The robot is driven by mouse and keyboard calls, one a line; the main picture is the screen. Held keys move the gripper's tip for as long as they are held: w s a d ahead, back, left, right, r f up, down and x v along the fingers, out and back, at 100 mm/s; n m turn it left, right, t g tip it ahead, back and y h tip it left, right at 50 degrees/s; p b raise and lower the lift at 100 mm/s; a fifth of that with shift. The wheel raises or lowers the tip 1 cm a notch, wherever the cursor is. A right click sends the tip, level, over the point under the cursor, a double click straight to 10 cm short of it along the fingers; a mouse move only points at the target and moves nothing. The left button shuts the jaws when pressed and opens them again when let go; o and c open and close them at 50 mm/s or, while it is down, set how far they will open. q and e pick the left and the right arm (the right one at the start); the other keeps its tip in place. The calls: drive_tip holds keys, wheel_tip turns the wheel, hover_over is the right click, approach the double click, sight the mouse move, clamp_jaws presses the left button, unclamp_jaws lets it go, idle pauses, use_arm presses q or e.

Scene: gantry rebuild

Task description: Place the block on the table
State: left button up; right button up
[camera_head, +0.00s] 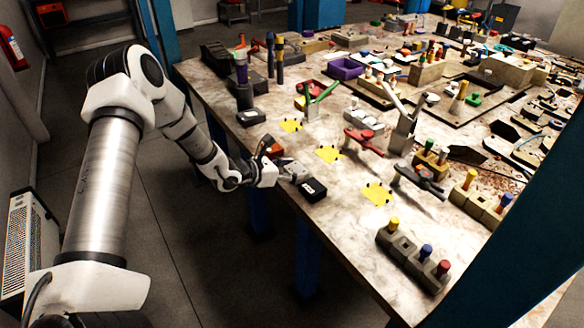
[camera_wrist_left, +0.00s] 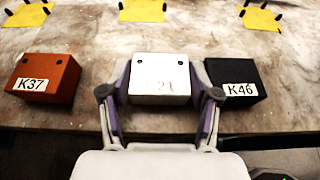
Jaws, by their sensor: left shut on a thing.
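A white block (camera_wrist_left: 160,76) with two small holes on top and a partly readable label is between the two fingers of my left gripper (camera_wrist_left: 160,102). The gripper is shut on it, one finger on each side. In the head view my left gripper (camera_head: 284,171) is at the near left edge of the table (camera_head: 345,235), and hides most of the block. I cannot tell whether the block touches the tabletop. My right gripper is in neither view.
An orange block labelled K37 (camera_wrist_left: 44,77) is left of the white one, a black block labelled K46 (camera_wrist_left: 234,79) right of it. Yellow patches with black pegs (camera_head: 329,154) lie further in.

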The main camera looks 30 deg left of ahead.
use_arm(q)
drive_tip(key=shift+f+b, duration=0.2)
drive_tip(key=shift+b, duration=0.15)
drive_tip(key=o, duration=1.1)
drive_tip(key=shift+c, duration=0.2)
drive_tip(key=shift+r, duration=0.1)
